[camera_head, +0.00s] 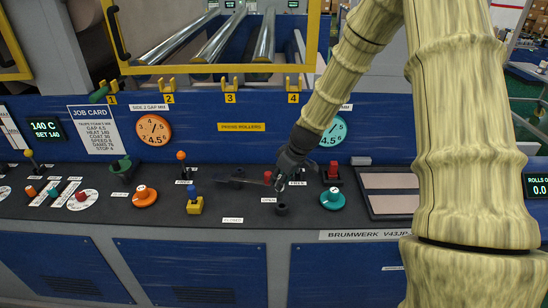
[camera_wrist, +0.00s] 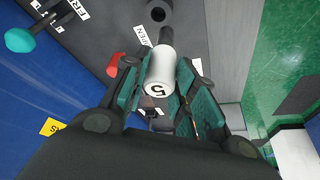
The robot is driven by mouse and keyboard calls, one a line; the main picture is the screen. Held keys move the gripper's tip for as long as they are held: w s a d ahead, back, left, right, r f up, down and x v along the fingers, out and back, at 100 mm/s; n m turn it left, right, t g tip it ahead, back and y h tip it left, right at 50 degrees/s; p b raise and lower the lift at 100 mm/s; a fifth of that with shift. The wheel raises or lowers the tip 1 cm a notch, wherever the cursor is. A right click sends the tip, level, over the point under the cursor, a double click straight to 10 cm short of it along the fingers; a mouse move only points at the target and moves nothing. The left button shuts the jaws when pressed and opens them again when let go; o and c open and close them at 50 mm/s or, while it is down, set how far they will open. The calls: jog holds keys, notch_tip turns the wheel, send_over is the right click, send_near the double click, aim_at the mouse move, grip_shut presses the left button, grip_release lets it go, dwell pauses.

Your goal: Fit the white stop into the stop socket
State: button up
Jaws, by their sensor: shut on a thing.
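My gripper (camera_wrist: 160,90) is shut on the white stop (camera_wrist: 164,62), a white cylinder whose end facing the wrist camera bears a black 5. Its far end points towards a black round socket (camera_wrist: 158,12) with a dark hole, next to the OPEN label. The stop looks apart from this socket. In the head view, my gripper (camera_head: 281,181) is low over the dark panel, and a short black cylinder (camera_head: 281,209), which looks like the same socket, stands just below it. The stop is mostly hidden there by the gripper.
A red knob (camera_head: 267,177) is close left of my gripper; a red button (camera_head: 333,171) and teal dial (camera_head: 333,199) lie to the right. A blue-topped yellow switch (camera_head: 194,203) stands farther left. A framed tray (camera_head: 392,191) lies right, partly behind my arm.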

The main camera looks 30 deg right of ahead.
aim_at(283, 189)
jog(key=shift+w+d+f+b, duration=0.2)
jog(key=shift+d+f+b, duration=0.1)
jog(key=shift+f+b, duration=0.65)
jog(key=shift+w+d+f+b, duration=0.15)
jog(key=shift+d+f+b, duration=0.1)
jog(key=shift+f+b, duration=0.75)
jog(key=shift+w+d+f+b, duration=0.25)
jog(key=shift+f+b, duration=0.4)
jog(key=shift+f, duration=0.6)
jog(key=shift+f+b, duration=0.5)
jog(key=shift+f, duration=0.2)
jog(key=o, duration=1.1)
jog(key=shift+o, duration=0.2)
jog(key=shift+s+d, duration=0.1)
jog(key=v, duration=1.2)
jog(key=shift+d+f, duration=0.1)
